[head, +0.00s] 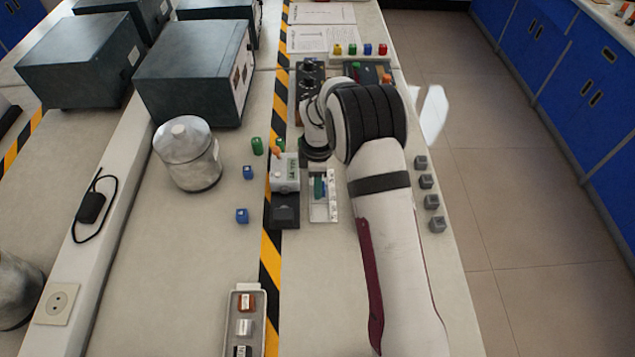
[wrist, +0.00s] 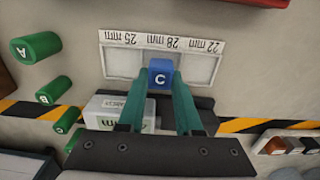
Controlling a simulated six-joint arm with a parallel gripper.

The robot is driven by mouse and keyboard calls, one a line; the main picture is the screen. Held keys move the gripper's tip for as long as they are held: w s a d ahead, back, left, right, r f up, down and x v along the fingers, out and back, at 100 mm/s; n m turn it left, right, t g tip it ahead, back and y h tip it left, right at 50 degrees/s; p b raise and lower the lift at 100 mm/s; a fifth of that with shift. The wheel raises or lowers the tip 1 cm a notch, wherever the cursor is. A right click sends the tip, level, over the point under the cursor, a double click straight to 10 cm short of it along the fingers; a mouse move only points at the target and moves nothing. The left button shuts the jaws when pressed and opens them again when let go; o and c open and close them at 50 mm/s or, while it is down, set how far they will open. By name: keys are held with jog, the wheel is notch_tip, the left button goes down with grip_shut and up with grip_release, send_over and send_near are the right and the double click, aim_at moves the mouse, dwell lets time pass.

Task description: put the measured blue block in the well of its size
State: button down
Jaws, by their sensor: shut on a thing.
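My gripper (wrist: 161,80) is shut on a blue block (wrist: 160,73) marked C, which shows between its green fingertips in the wrist view. The white well board (wrist: 207,68) lies beyond and below the block, with labels 25 mm, 28 mm and 22 mm from left to right, upside down. The block overlaps the middle, 28 mm well in that picture; whether it touches the board I cannot tell. In the head view, the board (head: 332,211) is beside my forearm and my gripper (head: 319,187) is over it. Two other blue blocks (head: 248,172) (head: 242,215) lie left of the striped tape.
A grey measuring device (head: 286,172) with a display stands just left of the board. Green cylinders (head: 257,146) stand near it. Several grey blocks (head: 426,181) line the right edge. A tray (head: 231,325) of small parts is at the front, a metal jar (head: 187,155) at left.

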jog(key=shift+f, duration=0.35)
jog(key=shift+c, duration=1)
grip_release()
notch_tip(320, 180, up, 8)
jog(key=shift+f, duration=0.1)
dwell(0.4)
